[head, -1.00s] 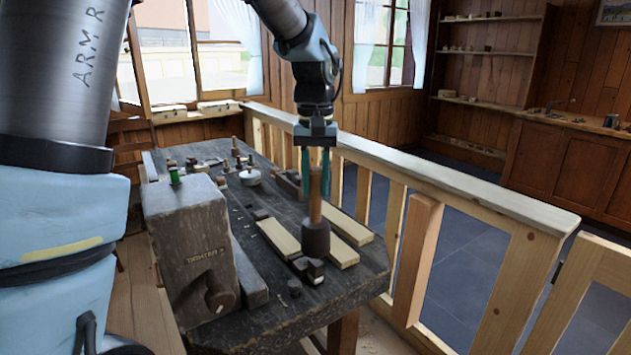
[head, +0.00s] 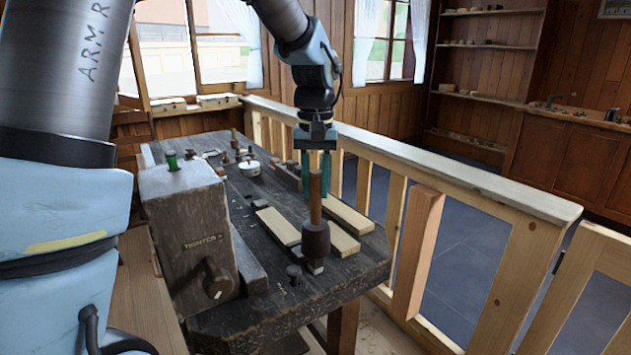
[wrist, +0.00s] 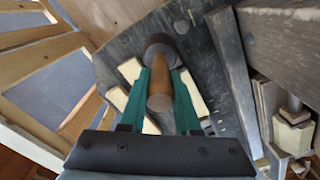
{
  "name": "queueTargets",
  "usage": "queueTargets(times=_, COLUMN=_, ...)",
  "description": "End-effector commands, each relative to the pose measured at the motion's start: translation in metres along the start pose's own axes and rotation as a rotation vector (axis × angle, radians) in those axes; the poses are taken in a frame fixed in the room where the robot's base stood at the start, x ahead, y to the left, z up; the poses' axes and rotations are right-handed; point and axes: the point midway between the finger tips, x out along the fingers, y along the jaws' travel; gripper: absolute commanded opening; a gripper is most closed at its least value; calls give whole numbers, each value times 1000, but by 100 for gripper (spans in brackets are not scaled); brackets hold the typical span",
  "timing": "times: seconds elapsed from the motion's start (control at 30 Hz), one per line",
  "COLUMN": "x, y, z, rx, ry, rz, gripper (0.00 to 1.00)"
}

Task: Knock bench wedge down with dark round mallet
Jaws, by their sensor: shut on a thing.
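My gripper (head: 316,165) is shut on the wooden handle of the dark round mallet (head: 315,239). The mallet hangs upright, head down, above the near right part of the bench. In the wrist view the handle end (wrist: 160,103) lies between the green fingers and the dark head shows beyond. A small dark block with a pale lower face, apparently the bench wedge (head: 317,268), shows just under the mallet head. The head hides its top, so I cannot tell whether they touch. The wedge is hidden in the wrist view.
A short dark round peg (head: 294,273) stands left of the mallet head. Pale planks (head: 346,216) lie behind and beside it on the dark bench (head: 260,318). A large grey vise block (head: 185,220) stands at left. A wooden railing (head: 460,173) runs along the right side.

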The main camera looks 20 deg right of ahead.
Motion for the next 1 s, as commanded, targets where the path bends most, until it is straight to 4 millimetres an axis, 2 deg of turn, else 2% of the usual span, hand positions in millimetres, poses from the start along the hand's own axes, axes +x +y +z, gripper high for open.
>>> queueTargets(times=0.37, x=0, y=0, z=0, rx=-1, ry=-2, rz=-1, gripper=0)
queueTargets(times=0.73, x=-33, y=0, z=0, rx=-1, ry=-1, rz=-1, gripper=0)
queueTargets(times=1.0, x=-32, y=0, z=0, rx=-1, ry=-1, rz=0, gripper=0)
